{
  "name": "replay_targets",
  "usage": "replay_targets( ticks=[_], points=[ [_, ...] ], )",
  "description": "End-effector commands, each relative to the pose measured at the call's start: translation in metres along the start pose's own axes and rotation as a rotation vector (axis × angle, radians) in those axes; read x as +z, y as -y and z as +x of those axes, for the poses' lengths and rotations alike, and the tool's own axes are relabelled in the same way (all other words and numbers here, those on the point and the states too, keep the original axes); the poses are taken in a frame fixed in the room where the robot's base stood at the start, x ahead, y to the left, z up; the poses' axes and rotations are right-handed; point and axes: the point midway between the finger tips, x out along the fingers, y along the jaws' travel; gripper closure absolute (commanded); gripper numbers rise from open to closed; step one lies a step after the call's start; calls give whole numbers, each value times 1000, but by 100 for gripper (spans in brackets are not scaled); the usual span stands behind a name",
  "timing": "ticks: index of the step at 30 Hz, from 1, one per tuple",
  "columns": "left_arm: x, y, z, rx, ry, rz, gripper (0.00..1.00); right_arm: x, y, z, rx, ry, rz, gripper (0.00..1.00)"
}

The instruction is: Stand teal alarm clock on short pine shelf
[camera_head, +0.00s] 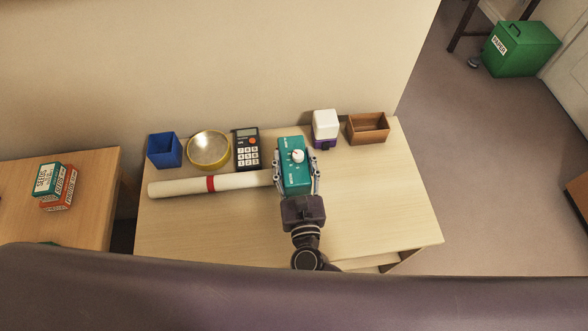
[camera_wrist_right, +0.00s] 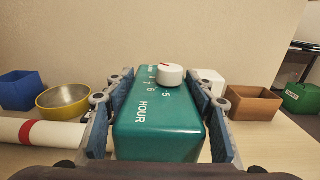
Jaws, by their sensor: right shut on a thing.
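My right gripper (camera_head: 297,165) is shut on a teal, box-shaped clock (camera_head: 294,178), with a finger along each long side. The clock has a white knob on its upper face, and the wrist view (camera_wrist_right: 158,135) shows the word HOUR and digits on it. It is over the middle of a pale wood unit (camera_head: 370,205). I cannot tell whether it touches the top. This unit may be the short pine shelf; no other shelf is clearly marked out. My left gripper is not in view.
Along the unit's back stand a blue bin (camera_head: 164,151), a yellow round dish (camera_head: 208,149), a calculator (camera_head: 247,150), a white-and-purple item (camera_head: 325,128) and a brown box (camera_head: 368,128). A white roll with a red band (camera_head: 190,186) lies left of the clock. The right front is clear.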

Motion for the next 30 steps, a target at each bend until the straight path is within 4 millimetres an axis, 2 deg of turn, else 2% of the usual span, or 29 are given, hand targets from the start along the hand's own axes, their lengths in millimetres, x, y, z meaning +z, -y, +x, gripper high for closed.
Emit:
replay_targets(
  ticks=[2,10,23,24,28,30],
  points=[
    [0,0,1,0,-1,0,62,-2,0,1,0,5,0,100],
    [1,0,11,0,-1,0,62,-36,0,1,-1,4,-1,100],
    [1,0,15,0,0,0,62,-43,0,1,-1,5,1,100],
    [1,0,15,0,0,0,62,-45,0,0,0,2,0,49],
    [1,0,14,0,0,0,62,-44,0,0,0,2,0,35],
    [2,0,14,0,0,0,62,-44,0,0,0,2,0,33]
  ],
)
